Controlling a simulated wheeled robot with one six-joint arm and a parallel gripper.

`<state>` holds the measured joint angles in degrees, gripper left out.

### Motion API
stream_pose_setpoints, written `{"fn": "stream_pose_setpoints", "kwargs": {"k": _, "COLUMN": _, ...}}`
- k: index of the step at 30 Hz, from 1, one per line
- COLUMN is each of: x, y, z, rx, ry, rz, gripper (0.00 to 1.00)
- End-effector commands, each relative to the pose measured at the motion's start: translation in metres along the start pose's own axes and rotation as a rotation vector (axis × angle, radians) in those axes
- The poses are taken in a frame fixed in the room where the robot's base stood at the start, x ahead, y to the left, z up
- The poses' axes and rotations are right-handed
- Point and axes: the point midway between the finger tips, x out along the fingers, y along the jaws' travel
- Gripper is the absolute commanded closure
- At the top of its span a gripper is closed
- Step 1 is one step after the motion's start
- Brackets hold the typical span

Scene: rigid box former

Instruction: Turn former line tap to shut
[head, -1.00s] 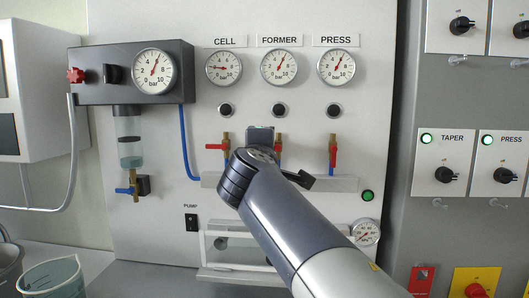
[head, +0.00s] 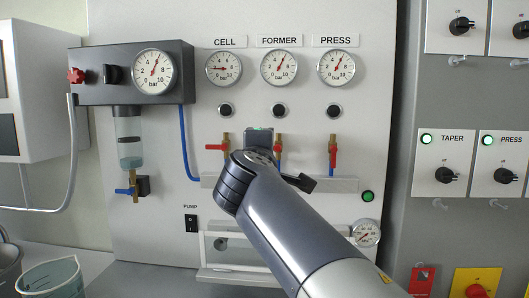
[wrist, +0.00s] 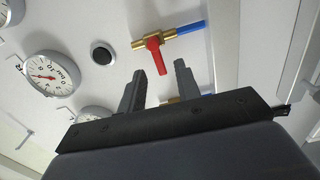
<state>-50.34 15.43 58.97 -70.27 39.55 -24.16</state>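The former line tap (head: 278,141) is below the FORMER gauge (head: 279,67), partly hidden by my gripper in the head view. In the wrist view, what appears to be this tap is a brass valve with a red handle (wrist: 155,53) and a blue pipe. The handle looks crosswise to the pipe. My gripper (wrist: 159,67) is open, its two dark fingers apart. The handle's end shows between the fingertips with gaps on both sides; I cannot tell its depth. In the head view my gripper (head: 259,138) is just left of the tap. The FORMER needle points up and slightly right.
The CELL tap (head: 225,147) to the left has a crosswise red handle. The PRESS tap (head: 332,154) to the right has its handle along the pipe. A pale ledge (head: 345,184) runs below the taps. A round black button (head: 279,110) sits above the former tap.

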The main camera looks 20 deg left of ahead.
Motion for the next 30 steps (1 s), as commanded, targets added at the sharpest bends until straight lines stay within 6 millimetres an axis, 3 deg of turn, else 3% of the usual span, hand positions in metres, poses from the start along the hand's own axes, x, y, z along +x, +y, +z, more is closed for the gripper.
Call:
{"fn": "stream_pose_setpoints", "kwargs": {"k": 7, "x": -0.051, "y": -0.001, "z": -0.001, "rx": 0.002, "ry": 0.004, "rz": 0.000, "gripper": 0.68}}
{"fn": "stream_pose_setpoints", "kwargs": {"k": 13, "x": -0.080, "y": -0.001, "z": -0.001, "rx": 0.002, "ry": 0.003, "rz": -0.001, "gripper": 0.68}}
{"fn": "stream_pose_setpoints", "kwargs": {"k": 18, "x": -0.089, "y": -0.001, "z": 0.000, "rx": 0.001, "ry": 0.000, "rz": -0.001, "gripper": 0.68}}
{"fn": "stream_pose_setpoints", "kwargs": {"k": 30, "x": -0.089, "y": -0.001, "z": 0.000, "rx": 0.001, "ry": 0.000, "rz": -0.001, "gripper": 0.68}}
